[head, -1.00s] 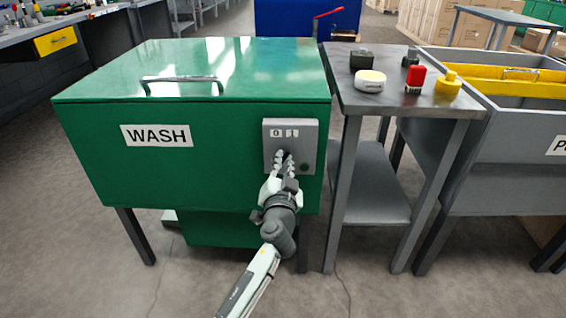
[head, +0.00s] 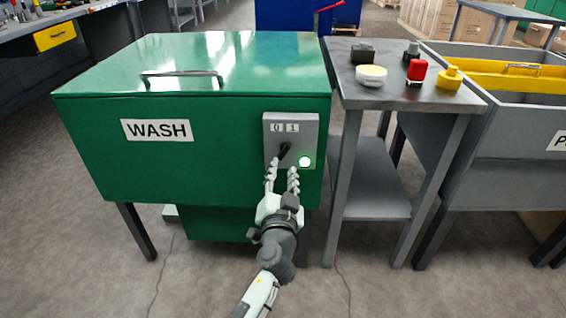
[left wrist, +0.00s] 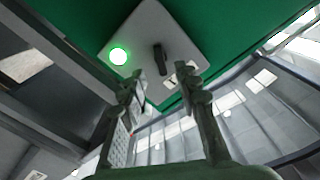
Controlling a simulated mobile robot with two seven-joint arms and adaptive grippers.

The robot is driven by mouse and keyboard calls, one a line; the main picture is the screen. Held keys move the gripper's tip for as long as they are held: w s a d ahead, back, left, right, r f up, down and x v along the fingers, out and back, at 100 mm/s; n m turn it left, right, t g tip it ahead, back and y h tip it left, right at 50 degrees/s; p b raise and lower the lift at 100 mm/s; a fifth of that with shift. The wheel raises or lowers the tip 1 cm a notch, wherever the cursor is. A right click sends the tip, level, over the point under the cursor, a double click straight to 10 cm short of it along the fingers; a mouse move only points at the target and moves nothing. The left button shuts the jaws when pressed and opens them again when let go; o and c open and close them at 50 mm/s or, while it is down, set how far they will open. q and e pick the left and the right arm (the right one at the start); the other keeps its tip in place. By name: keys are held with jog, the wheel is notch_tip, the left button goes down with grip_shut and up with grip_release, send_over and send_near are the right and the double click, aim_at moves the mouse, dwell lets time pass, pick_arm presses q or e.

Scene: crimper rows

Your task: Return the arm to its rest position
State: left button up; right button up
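My left gripper (head: 282,180) is in front of the green wash cabinet (head: 90,160), just below the grey switch box (head: 270,127). Its fingers are spread and nothing is between them. The black switch knob (head: 284,150) on the box is tilted, its upper end toward the "1" mark. A round lamp (head: 305,162) on the box glows green. In the left wrist view the open fingers (left wrist: 165,100) stand apart from the knob (left wrist: 160,59), and the lit lamp (left wrist: 118,56) shows too. My right gripper is not in view.
A metal side table (head: 400,95) right of the cabinet holds several small items, among them a red one (head: 416,72) and a yellow one (head: 449,78). A grey bin (head: 500,150) stands further right. The floor in front is clear.

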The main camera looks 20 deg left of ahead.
pick_arm(q)
jog(key=shift+s+d, duration=0.15)
jog(key=shift+s, duration=0.35)
jog(key=s+a+f+n+g+p, duration=0.1)
jog(key=s+a+f+g, duration=0.4)
jog(key=f, duration=0.3)
jog(key=s+a+f+n+g+p, duration=0.1)
jog(key=s+a+f+g, duration=0.2)
jog(key=s+a+f, duration=0.35)
jog(key=s+d+f+g+h, duration=0.1)
jog(key=s+f+g, duration=0.2)
jog(key=s+f, duration=0.2)
jog(key=s+d+f+g+h+p, duration=0.1)
jog(key=s+f+g+h, duration=0.1)
jog(key=s, duration=0.9)
notch_tip(320, 180, down, 3)
jog(key=shift+s+d+r+m+g+h, duration=0.2)
jog(key=shift+m+g+h, duration=0.1)
jog(key=shift+g, duration=0.4)
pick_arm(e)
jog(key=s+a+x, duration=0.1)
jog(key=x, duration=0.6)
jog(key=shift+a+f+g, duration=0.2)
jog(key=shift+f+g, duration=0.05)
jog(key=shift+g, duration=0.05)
